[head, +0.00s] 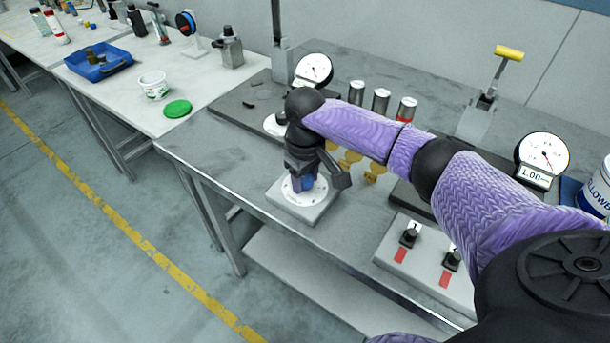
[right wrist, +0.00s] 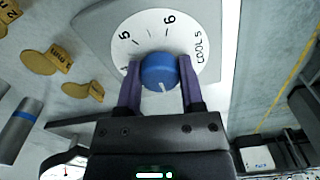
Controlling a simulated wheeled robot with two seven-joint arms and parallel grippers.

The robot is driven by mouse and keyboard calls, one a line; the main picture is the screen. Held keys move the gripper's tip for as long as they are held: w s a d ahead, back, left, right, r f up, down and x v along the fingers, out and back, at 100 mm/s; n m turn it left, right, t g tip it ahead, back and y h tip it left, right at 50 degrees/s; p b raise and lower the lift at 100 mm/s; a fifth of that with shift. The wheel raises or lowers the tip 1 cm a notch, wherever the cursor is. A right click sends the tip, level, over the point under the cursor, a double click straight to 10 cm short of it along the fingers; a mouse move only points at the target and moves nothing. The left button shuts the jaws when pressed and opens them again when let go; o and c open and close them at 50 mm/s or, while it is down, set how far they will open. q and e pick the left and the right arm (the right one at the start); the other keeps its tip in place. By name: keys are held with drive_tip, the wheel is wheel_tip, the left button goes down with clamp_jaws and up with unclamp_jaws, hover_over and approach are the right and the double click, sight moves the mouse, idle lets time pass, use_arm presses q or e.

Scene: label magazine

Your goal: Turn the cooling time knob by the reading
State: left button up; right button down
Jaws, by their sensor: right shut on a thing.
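The blue cooling time knob (right wrist: 159,72) sits on a white round dial marked COOL S (right wrist: 190,35), with numbers around its rim. The dial is on a grey box (head: 310,211) at the table's front edge in the head view. My right gripper (right wrist: 160,80) is shut on the knob, one purple finger on each side. A light pointer line shows on the knob's face. In the head view my right gripper (head: 305,180) comes down from above and hides most of the knob. A gauge (head: 313,70) and another gauge with a 1.00 display (head: 541,156) stand behind. My left gripper is not seen.
Yellow tags (head: 350,158) lie beside my right wrist. Several metal cylinders (head: 381,101) stand behind my forearm. A grey panel with two black switches (head: 410,237) is at the front right. A lever with a yellow handle (head: 509,53) stands at the back.

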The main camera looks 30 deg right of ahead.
drive_tip(key=shift+r+m+p, duration=0.25)
drive_tip(key=shift+m+p, duration=1.45)
drive_tip(key=shift+p, duration=1.05)
drive_tip(key=shift+f+m+p, duration=0.1)
drive_tip(key=shift+m+p, duration=0.8)
drive_tip(key=shift+m, duration=0.1)
drive_tip(key=shift+f, duration=0.1)
drive_tip(key=shift+m, duration=0.3)
drive_tip(key=shift+c, duration=2)
unclamp_jaws()
drive_tip(key=shift+o, duration=0.9)
